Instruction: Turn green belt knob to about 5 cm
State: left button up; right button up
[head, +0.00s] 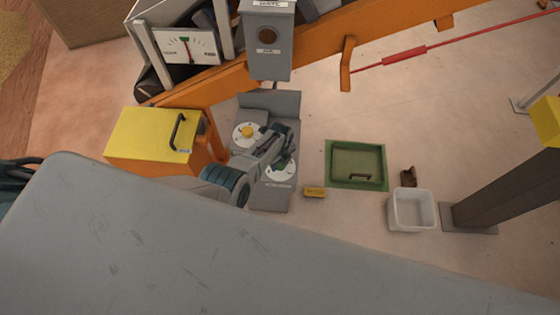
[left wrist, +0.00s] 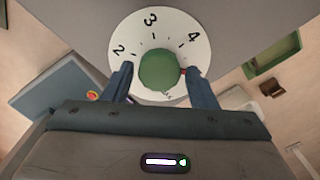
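The green belt knob (left wrist: 159,70) sits at the middle of a white dial (left wrist: 172,24) that shows the numbers 2, 3 and 4. A small red mark shows at the knob's right edge, below the 4; the lower dial is hidden by my gripper. My left gripper (left wrist: 158,76) has one finger on each side of the knob, with narrow gaps seen beside it. In the head view my left gripper (head: 277,152) is over the lower dial (head: 274,173) of the grey panel (head: 271,199) and covers much of the knob. My right gripper is not in view.
A yellow knob (head: 247,132) on another dial is just up and left of my gripper. A yellow-topped box (head: 150,135) stands left. A green tray (head: 352,161), a yellow block (head: 314,192) and a white bin (head: 411,209) lie right. A grey post box (head: 268,45) stands above.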

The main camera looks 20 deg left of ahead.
pick_arm(q)
jog(key=shift+o, duration=0.6)
jog(key=shift+r, duration=0.2)
notch_tip(320, 180, up, 10)
jog(key=p, duration=0.2)
jog(key=shift+r, duration=0.2)
